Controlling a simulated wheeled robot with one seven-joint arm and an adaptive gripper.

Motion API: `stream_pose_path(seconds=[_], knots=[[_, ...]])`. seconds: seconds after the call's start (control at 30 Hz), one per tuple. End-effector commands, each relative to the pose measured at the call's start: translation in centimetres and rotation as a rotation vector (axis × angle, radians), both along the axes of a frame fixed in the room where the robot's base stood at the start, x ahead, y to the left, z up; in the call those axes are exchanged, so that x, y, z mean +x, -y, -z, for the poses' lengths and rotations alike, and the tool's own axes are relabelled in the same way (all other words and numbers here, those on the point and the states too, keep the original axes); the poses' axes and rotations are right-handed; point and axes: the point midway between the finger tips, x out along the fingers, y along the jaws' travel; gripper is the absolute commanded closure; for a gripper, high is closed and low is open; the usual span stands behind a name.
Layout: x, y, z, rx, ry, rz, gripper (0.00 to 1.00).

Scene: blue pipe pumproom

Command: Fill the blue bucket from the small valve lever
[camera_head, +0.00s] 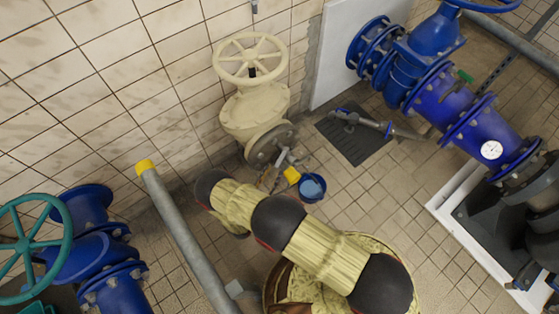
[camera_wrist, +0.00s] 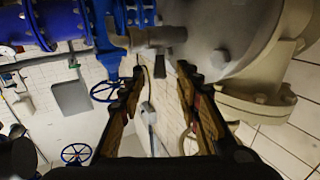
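The blue bucket (camera_head: 312,187) is on the tiled floor below the cream valve (camera_head: 252,108), beside its dark end flange (camera_head: 268,146). A small metal fitting (camera_head: 285,156) sticks out of the flange, with a small yellow part (camera_head: 291,174) just below it, against the bucket's left side. I cannot tell clearly which part is the lever. My gripper (camera_head: 270,178) is just left of the yellow part and bucket, partly hidden by my arm. A short grey pipe (camera_wrist: 158,37) lies just beyond the fingertips.
A grey pipe with a yellow end (camera_head: 145,166) rises at the left, near a blue valve with a green handwheel (camera_head: 30,247). Large blue pipework (camera_head: 440,85) stands at the right. A dark floor grate (camera_head: 352,140) lies behind the bucket. Open floor lies right of the bucket.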

Motion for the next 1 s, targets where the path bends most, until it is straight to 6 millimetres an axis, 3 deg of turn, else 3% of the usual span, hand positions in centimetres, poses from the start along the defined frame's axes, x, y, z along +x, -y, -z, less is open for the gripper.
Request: stream_pose_path(seconds=[0.3,0.5,0.83,1.0], knots=[[4.1,2.6,0.2,0.001,-0.002,0.004,0.67],[5.7,3.4,0.1,0.0,-0.004,0.001,0.67],[6.0,3.5,0.1,0.001,-0.003,-0.001,0.67],[6.0,3.5,0.1,0.001,-0.003,-0.001,0.76]])
